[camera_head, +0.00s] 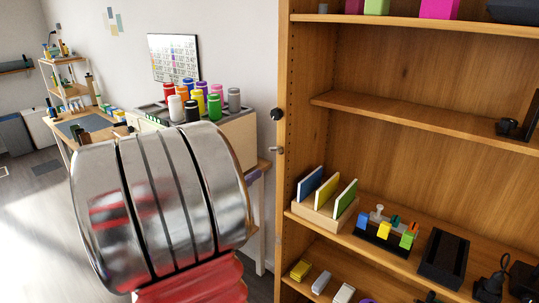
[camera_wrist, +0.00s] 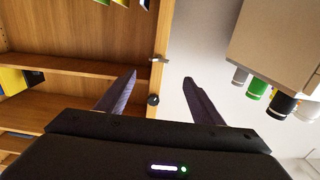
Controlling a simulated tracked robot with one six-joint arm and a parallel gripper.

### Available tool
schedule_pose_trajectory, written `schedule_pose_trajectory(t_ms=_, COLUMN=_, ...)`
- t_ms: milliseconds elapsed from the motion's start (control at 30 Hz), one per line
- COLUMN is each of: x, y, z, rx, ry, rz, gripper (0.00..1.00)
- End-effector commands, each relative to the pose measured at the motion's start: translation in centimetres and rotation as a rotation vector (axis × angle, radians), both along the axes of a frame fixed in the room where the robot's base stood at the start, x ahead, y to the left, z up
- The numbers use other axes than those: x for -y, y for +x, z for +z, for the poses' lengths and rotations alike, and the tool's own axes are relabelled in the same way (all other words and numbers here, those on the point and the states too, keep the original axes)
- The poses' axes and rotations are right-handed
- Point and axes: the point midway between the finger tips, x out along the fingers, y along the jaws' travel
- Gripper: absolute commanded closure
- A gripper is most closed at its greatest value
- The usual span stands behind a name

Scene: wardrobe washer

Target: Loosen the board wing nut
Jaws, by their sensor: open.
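My gripper (camera_wrist: 160,76) is open and empty in the wrist view, its two dark fingers spread apart. Between them in the picture, a round black knob (camera_wrist: 153,100) and a small metal piece (camera_wrist: 160,59) show on the wardrobe's front edge; I see no contact. In the head view the same black knob (camera_head: 277,114) sits above the small metal piece (camera_head: 276,150). A small dark board (camera_head: 368,234) on the shelf carries coloured blocks and a pale T-shaped piece (camera_head: 377,213). I cannot tell for sure which part is the wing nut. My gripper does not show in the head view.
The wooden wardrobe (camera_head: 284,75) fills the right. A wooden rack (camera_head: 313,213) with coloured panels and a black tray (camera_head: 444,258) share its shelf. At the left, a cabinet (camera_head: 237,137) carries several coloured bottles. A shiny cylindrical part of mine blocks the lower left.

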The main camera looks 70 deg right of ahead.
Motion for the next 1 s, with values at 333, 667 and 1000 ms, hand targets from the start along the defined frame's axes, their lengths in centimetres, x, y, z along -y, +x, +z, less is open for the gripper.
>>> schedule_pose_trajectory(t_ms=333, x=2.0, y=-1.0, z=0.0, rx=0.0, ry=0.0, rz=-0.003, gripper=0.39)
schedule_pose_trajectory(t_ms=667, x=6.3, y=-2.8, z=0.0, rx=0.0, ry=0.001, rz=-0.004, gripper=0.39)
schedule_pose_trajectory(t_ms=1000, x=10.9, y=-4.8, z=0.0, rx=0.001, ry=0.002, rz=-0.002, gripper=0.39)
